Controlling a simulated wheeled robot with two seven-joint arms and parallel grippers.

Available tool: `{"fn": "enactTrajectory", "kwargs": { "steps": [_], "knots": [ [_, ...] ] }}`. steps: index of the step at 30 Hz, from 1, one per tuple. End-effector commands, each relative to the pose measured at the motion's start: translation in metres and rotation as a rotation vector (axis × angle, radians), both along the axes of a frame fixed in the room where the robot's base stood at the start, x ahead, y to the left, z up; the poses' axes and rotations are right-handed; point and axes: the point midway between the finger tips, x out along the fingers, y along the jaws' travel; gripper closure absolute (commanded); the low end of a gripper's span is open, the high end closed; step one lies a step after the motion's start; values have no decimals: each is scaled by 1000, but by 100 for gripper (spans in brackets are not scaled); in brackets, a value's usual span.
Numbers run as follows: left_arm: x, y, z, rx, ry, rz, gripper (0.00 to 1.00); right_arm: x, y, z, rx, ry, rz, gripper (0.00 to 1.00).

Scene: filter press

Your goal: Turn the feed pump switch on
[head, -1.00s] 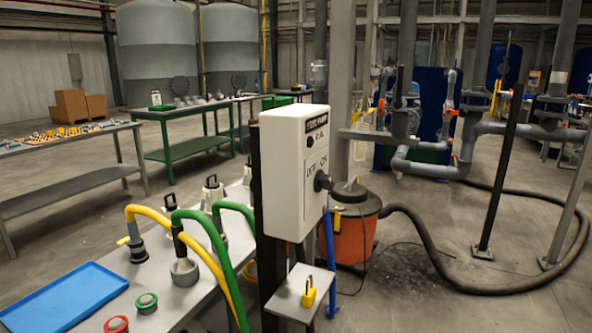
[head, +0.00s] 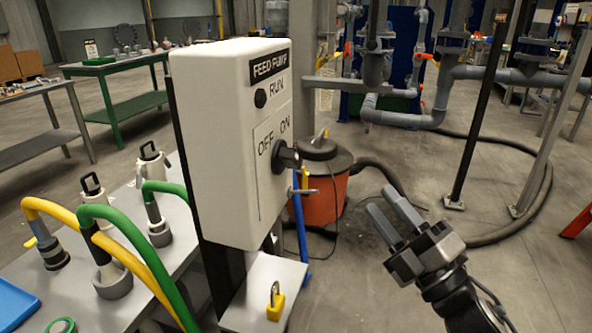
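The white feed pump box (head: 215,140) stands on a dark post at the centre left, its labelled face turned to the right. The face carries a FEED PUMP plate (head: 269,66), a dark RUN lamp (head: 260,98) and a panel marked OFF and ON. The black switch handle (head: 286,156) sticks out from this panel; which mark it points at is hard to tell. My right gripper (head: 387,207) is to the right of the box and lower than the switch, apart from it, fingers spread and empty. My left gripper is not in view.
A yellow padlock (head: 275,303) stands on a small shelf (head: 258,275) below the box. Green (head: 125,247) and yellow hoses loop over the grey table at left. An orange drum (head: 322,205) and a black hose lie behind. Floor around my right gripper is clear.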

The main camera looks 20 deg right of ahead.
Motion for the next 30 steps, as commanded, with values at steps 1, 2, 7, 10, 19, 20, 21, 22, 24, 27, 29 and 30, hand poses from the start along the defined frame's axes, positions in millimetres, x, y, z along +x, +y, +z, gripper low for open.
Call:
{"fn": "enactTrajectory", "kwargs": {
  "steps": [1,2,7,10,19,20,21,22,24,27,29,30],
  "knots": [
    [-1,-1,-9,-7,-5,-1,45,-6,0,36,-285,-243,-26,62],
    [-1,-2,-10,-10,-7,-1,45,-12,3,54,-458,-378,-47,62],
    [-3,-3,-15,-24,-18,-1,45,-40,8,88,-1300,-938,-176,62],
    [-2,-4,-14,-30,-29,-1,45,-45,-2,86,-1636,-1102,-223,62],
    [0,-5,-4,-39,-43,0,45,-40,-10,84,-1937,-1215,-239,62],
    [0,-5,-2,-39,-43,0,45,-38,-6,85,-1934,-1215,-238,62],
    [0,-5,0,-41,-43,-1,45,-34,-1,85,-1933,-1214,-239,62],
    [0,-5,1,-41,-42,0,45,-31,4,86,-1931,-1216,-239,62],
    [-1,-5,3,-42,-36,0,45,-23,16,86,-1929,-1214,-240,62],
    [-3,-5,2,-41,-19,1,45,-10,35,87,-1926,-1214,-239,62],
    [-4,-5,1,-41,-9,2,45,-3,46,87,-1925,-1214,-240,62],
    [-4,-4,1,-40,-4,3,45,2,53,87,-1924,-1214,-240,62]
  ]
}}
